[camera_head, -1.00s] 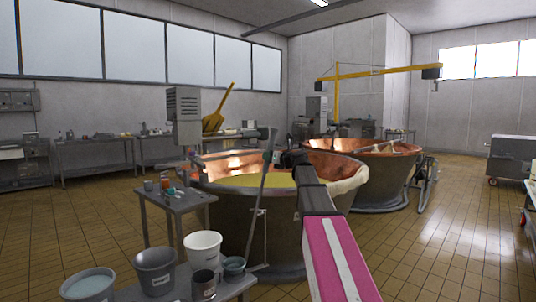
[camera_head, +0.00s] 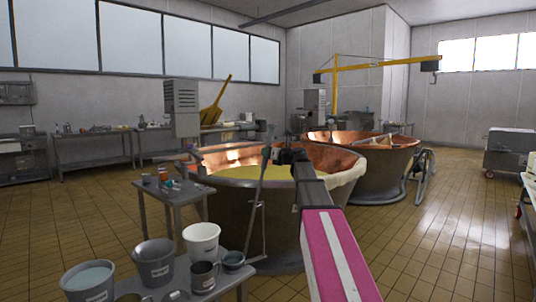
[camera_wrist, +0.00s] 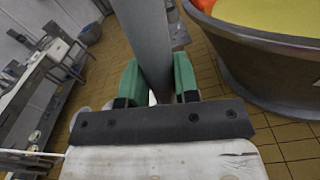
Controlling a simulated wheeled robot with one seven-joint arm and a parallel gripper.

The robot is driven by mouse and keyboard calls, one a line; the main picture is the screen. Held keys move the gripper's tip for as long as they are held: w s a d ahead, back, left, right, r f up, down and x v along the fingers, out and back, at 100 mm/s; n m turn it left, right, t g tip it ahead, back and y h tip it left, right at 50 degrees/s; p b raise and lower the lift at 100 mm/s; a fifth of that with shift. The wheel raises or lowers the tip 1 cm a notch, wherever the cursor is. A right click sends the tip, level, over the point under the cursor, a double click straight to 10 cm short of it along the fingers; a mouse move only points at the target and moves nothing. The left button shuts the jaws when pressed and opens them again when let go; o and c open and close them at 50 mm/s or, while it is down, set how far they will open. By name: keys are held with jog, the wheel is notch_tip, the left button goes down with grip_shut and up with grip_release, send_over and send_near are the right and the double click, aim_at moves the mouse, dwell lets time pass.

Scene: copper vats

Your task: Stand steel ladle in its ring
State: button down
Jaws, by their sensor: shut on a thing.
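The steel ladle shows as a long grey handle (camera_head: 257,205) standing slightly tilted in front of the near vat, its upper end leaning right. My gripper (camera_wrist: 158,80) is shut on this handle; in the wrist view the thick grey shaft (camera_wrist: 148,35) passes between the green finger pads. In the head view my gripper (camera_head: 268,143) is small and partly hidden beside my arm, at the handle's upper part. The ladle's bowl is not clear. I cannot make out the ring for certain; a thin upright rod shows close to the handle.
The near copper vat (camera_head: 225,205) holds yellow liquid; it also shows in the wrist view (camera_wrist: 265,60). A second vat (camera_head: 385,175) stands behind. A low bench bears buckets (camera_head: 155,263) and cups at the front left; a small grey table (camera_head: 172,192) stands behind it. Tiled floor is open at right.

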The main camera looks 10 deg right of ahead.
jog(key=c, duration=0.8)
grip_release()
